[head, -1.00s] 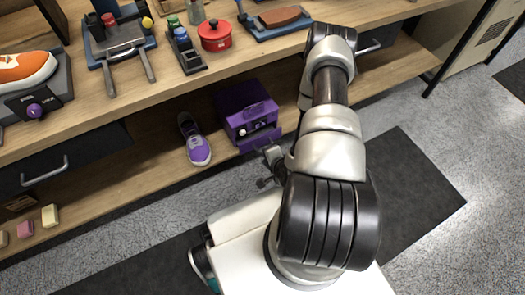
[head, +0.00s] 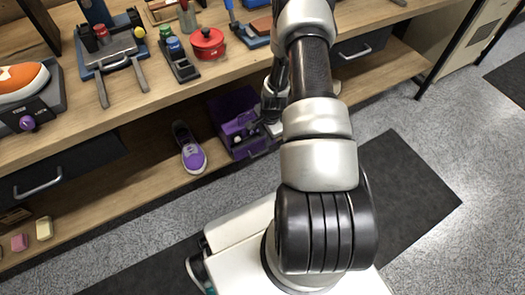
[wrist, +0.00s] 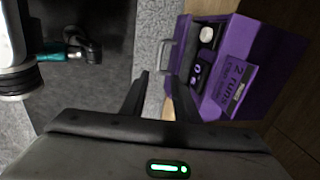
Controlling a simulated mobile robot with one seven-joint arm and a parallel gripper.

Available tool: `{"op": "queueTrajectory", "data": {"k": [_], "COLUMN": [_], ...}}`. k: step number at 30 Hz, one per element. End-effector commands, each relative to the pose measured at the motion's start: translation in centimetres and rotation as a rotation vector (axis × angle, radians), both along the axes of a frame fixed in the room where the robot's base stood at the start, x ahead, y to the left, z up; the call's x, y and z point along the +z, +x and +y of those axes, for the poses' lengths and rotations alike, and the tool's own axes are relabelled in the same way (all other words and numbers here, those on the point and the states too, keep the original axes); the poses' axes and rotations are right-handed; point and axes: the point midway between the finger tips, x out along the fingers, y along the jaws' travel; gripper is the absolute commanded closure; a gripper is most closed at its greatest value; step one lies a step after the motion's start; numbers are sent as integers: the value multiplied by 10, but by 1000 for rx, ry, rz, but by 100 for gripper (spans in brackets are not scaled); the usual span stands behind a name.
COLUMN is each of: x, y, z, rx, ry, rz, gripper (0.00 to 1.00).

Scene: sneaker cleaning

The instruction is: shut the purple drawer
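The purple box (head: 234,108) stands on the lower shelf, and it also shows in the wrist view (wrist: 255,60). Its purple drawer (wrist: 179,67) sticks out from the front, with a grey bar handle (wrist: 166,57). My gripper (wrist: 162,82) is at the drawer front, with its two fingers apart. In the wrist view the left finger is over the floor and the right finger overlaps the drawer. I cannot tell whether either finger touches it. In the head view my arm and gripper partly hide the box's right side and the drawer.
A purple sneaker (head: 188,148) lies on the lower shelf (head: 150,160) just left of the box. The tabletop above (head: 130,100) overhangs the shelf and carries a red pot (head: 207,44) and other cleaning items. Open floor with a dark mat (head: 410,185) lies in front.

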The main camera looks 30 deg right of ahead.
Motion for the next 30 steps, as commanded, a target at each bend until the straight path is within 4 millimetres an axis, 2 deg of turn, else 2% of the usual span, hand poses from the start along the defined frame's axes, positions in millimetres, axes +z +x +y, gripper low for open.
{"op": "queueTrajectory", "data": {"k": [1, 6, 15, 21, 30], "x": [-16, -54, -108, -122, -124], "y": [1, 8, 18, 21, 22], "z": [1, 1, 1, 1, 1], "rx": [1, 1, 1, 1, 1], "ry": [1, 1, -1, -1, -1], "rz": [2, 2, 0, -1, -1], "gripper": [72, 72, 72, 72, 72]}}
